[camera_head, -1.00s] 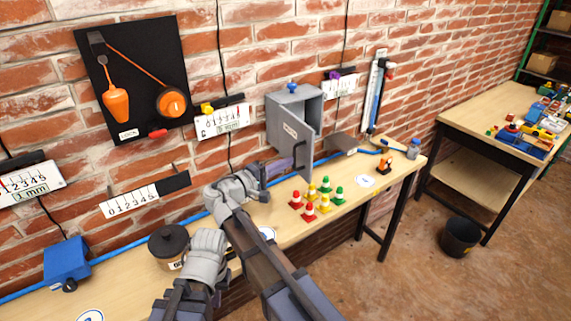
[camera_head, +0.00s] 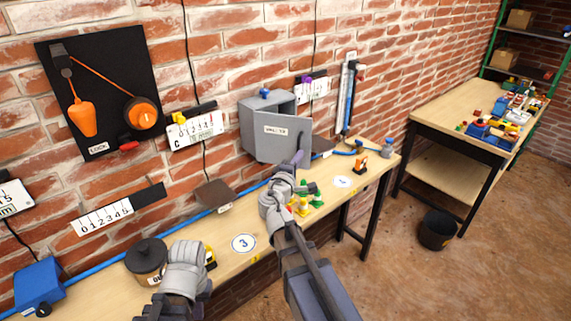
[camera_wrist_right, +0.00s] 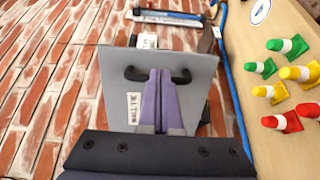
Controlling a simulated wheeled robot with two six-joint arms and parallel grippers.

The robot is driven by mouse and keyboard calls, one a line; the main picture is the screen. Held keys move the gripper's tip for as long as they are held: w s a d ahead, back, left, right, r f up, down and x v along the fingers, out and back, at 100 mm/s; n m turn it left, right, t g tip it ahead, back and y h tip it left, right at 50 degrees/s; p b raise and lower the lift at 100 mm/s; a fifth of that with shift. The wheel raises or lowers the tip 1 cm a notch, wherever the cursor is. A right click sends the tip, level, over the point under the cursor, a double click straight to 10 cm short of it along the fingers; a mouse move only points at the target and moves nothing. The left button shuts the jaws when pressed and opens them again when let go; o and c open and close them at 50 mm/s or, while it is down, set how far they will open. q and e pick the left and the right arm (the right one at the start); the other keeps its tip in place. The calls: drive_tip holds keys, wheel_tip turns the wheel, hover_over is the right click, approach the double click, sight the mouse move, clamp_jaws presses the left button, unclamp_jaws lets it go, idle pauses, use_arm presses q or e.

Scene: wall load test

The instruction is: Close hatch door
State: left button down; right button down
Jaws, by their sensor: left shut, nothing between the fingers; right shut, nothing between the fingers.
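The grey hatch box (camera_head: 292,100) is mounted on the brick wall in the head view. Its labelled hatch door (camera_head: 272,140) stands ajar, with a gap at its right side. In the right wrist view the door (camera_wrist_right: 198,105) fills the middle, with a black bar handle (camera_wrist_right: 134,74). My right gripper (camera_head: 300,156) is at the door's lower right; its purple fingers (camera_wrist_right: 158,74) are shut, empty and in front of the handle. Whether they touch it I cannot tell. My left gripper (camera_head: 186,254) is low over the bench, shut and empty, its fingertips hidden.
The workbench (camera_head: 225,262) runs below, with a dark lidded pot (camera_head: 147,258), a blue box (camera_head: 39,286) and several small coloured cones (camera_wrist_right: 284,45) partly behind my right arm. A black lock board (camera_head: 105,95) hangs at left. A second table (camera_head: 455,100) stands at right.

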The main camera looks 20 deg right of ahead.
sight(308, 147)
drive_tip(key=w+d+n+t+y, duration=0.1)
drive_tip(key=d, duration=0.1)
drive_tip(key=w+d+n+t+y, duration=0.1)
drive_tip(key=d+y, duration=0.1)
drive_tip(key=shift+w, duration=0.2)
drive_tip(key=x, duration=1.1)
drive_tip(key=shift+w+d+n, duration=0.2)
drive_tip(key=shift+w+n, duration=0.1)
drive_tip(key=shift+w+r, duration=0.1)
drive_tip(key=shift+r, duration=0.05)
idle(0.6)
drive_tip(key=s+d, duration=0.3)
drive_tip(key=s, duration=1)
drive_tip(key=shift+s, duration=0.35)
drive_tip(key=shift+a+r, duration=0.1)
drive_tip(key=shift+a, duration=0.05)
